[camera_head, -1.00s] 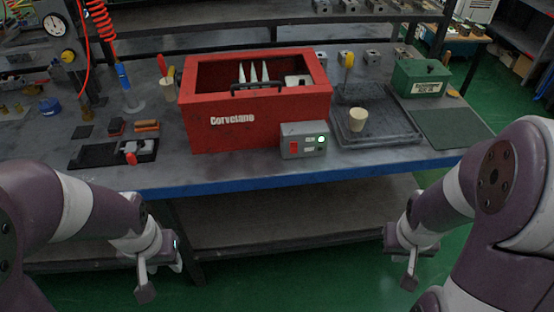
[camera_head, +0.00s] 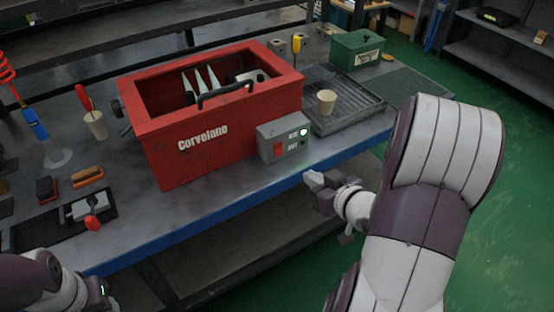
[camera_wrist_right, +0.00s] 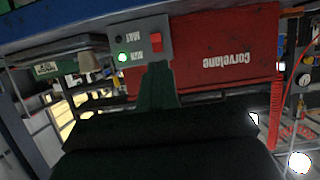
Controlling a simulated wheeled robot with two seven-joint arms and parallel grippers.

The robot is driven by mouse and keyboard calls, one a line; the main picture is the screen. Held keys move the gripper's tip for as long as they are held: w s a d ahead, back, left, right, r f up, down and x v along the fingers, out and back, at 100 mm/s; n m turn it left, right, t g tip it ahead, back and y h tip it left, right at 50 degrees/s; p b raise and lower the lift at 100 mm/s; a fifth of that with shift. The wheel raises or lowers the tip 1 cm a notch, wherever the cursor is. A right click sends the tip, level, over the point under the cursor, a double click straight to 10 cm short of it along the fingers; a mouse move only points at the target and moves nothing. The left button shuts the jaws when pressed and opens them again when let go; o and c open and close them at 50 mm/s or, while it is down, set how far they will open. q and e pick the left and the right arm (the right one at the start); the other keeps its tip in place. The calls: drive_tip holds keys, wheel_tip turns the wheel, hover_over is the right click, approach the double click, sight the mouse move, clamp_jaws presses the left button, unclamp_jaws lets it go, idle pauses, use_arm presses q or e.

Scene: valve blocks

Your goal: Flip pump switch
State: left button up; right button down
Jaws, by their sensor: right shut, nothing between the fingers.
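The pump switch box (camera_head: 283,137) is a small grey box at the front right of the red Corvelano bin. It carries a red rocker switch (camera_head: 279,150) and a lit green lamp (camera_head: 304,131). My right gripper (camera_head: 314,178) is shut and empty, in front of the table edge, below and right of the box and apart from it. The right wrist view shows the box (camera_wrist_right: 140,42) upside down, with the red switch (camera_wrist_right: 156,38) near the dark gripper (camera_wrist_right: 158,75). My left arm shows at the lower left of the head view; its fingers are not clear.
The red bin (camera_head: 215,130) stands behind and left of the box. A grey tray (camera_head: 345,105) with a beige cup (camera_head: 326,101) lies to the right, with a green box (camera_head: 356,50) behind. The blue table edge (camera_head: 230,213) runs between the gripper and the tabletop.

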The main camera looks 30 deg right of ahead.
sight(276, 150)
drive_tip(key=b+x, duration=0.2)
drive_tip(key=x, duration=1.2)
drive_tip(key=shift+f+b, duration=0.1)
drive_tip(key=shift+b, duration=0.3)
drive_tip(key=b, duration=0.1)
drive_tip(key=f+b, duration=0.1)
drive_tip(key=b, duration=0.1)
drive_tip(key=shift+w+f+t, duration=0.2)
drive_tip(key=shift+f+t, duration=0.1)
drive_tip(key=shift+t, duration=0.1)
drive_tip(key=shift+r+p, duration=0.65)
drive_tip(key=shift+p, duration=0.05)
drive_tip(key=shift+d+r+p, duration=0.1)
drive_tip(key=shift+r+p, duration=0.7)
drive_tip(key=shift+r, duration=0.2)
